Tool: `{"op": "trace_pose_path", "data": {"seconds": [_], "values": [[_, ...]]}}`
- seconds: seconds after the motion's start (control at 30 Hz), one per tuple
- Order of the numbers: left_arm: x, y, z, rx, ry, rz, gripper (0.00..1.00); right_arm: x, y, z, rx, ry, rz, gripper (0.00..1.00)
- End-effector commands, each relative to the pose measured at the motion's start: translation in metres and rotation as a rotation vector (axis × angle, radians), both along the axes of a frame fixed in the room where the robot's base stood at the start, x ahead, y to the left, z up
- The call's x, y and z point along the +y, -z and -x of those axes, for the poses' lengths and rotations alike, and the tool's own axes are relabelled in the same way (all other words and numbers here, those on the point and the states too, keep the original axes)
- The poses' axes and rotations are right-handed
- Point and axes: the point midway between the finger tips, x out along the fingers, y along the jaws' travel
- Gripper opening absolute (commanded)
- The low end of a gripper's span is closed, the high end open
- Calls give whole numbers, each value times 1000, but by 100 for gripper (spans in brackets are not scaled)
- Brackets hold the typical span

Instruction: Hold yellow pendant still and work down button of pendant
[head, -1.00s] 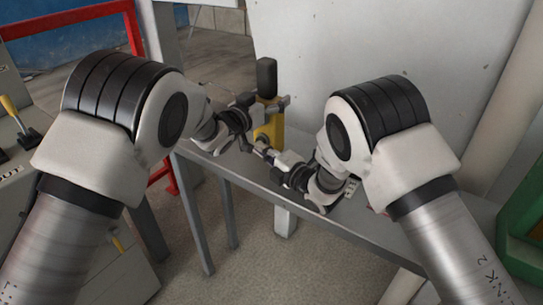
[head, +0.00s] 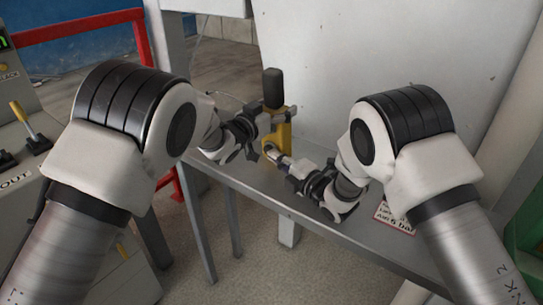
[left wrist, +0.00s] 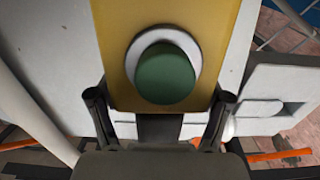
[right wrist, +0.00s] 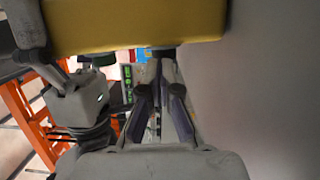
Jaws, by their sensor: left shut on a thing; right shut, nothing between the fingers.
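The yellow pendant (head: 283,134) stands upright above the grey bench, with a black upper end (head: 273,88). My left gripper (head: 268,122) is shut on it from the left. In the left wrist view the fingers flank the pendant (left wrist: 118,60), and a round green button (left wrist: 165,74) in a pale ring faces that camera. My right gripper (head: 273,152) is shut and empty, its tip at the pendant's lower front in the head view. In the right wrist view the pendant (right wrist: 130,25) crosses above the fingers (right wrist: 160,95); dark round parts show under its edge. I cannot tell whether the right fingers touch a button.
The narrow grey bench (head: 290,210) runs below both grippers. A pale panel (head: 380,60) rises behind it. A printed label (head: 396,218) lies at the right. A lever console (head: 35,135) stands at the left, with a red frame (head: 85,28) behind it.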

Motion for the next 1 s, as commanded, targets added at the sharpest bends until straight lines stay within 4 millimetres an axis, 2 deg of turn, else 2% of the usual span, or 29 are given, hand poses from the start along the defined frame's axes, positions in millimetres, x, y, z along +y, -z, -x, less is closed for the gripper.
{"op": "trace_pose_path", "data": {"seconds": [0.03, 0.3, 0.4, 0.53, 1.0], "values": [[1, 9, 1, 17, -3, -6, 22, -6, 1, 7, 2, 1, 0, 0], [1, 9, 1, 16, -3, -5, 22, -41, 2, 53, 3, -2, 3, 0], [1, 9, 1, 16, -2, -5, 22, -48, 2, 63, 1, -5, 4, 0], [1, 9, 1, 16, -2, -5, 22, -52, 2, 68, 0, -6, 4, 0], [0, 9, 1, 16, -2, -5, 22, -51, 2, 69, 0, -8, 4, 0]]}}
